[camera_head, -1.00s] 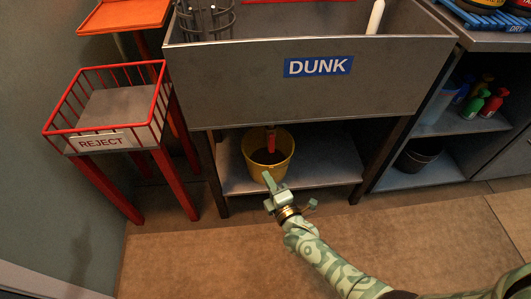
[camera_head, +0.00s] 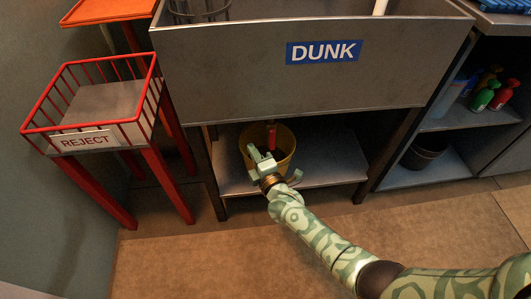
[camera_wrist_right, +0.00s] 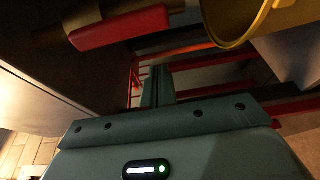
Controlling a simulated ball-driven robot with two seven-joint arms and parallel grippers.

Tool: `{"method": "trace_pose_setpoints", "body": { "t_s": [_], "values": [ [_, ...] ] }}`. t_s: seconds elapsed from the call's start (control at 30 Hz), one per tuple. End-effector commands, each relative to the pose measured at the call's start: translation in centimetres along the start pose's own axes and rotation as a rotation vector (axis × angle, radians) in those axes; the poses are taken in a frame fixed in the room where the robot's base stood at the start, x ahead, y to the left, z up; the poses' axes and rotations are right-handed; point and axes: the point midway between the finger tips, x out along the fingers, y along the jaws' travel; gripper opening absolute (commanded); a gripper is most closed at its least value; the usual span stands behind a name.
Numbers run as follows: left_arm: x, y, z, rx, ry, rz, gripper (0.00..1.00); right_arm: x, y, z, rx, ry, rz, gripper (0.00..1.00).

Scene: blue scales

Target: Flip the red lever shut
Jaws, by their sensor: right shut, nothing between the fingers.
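The red lever (camera_head: 271,134) hangs below the underside of the DUNK sink, above the yellow bucket (camera_head: 287,146). In the right wrist view the red lever (camera_wrist_right: 120,28) lies at the upper left, along a metal pipe, and the yellow bucket's rim (camera_wrist_right: 232,40) is at the upper right. My right gripper (camera_head: 255,153) is shut and empty in front of the bucket, below and left of the lever. In the right wrist view its fingers (camera_wrist_right: 157,86) are together, apart from the lever. My left gripper is not in view.
The grey DUNK sink (camera_head: 240,85) overhangs a low shelf (camera_head: 325,170) with the bucket on it. A red REJECT basket (camera_head: 85,141) stands at left. A cabinet with spray bottles (camera_head: 485,97) and a dark bucket (camera_head: 422,155) is at right. The floor in front is clear.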

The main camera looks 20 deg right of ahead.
Motion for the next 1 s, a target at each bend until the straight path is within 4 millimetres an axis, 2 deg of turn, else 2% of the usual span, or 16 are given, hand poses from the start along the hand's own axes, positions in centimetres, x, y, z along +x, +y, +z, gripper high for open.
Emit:
{"method": "trace_pose_setpoints", "body": {
  "t_s": [0.03,0.1,0.3,0.83,1.0],
  "values": [
    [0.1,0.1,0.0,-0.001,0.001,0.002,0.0,-0.7,-0.5,1.1,-0.007,-0.001,-0.006,0.0],
    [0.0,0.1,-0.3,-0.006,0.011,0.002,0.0,-1.0,-0.2,2.0,-0.006,0.0,-0.003,0.0],
    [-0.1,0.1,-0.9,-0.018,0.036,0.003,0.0,-1.5,-0.1,3.5,-0.003,-0.001,-0.003,0.0],
    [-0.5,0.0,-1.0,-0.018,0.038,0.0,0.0,-1.9,0.1,4.0,-0.002,-0.001,-0.002,0.0],
    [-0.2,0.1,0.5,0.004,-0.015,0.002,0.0,-2.8,0.1,4.7,-0.003,-0.001,-0.001,0.0]
  ]
}}
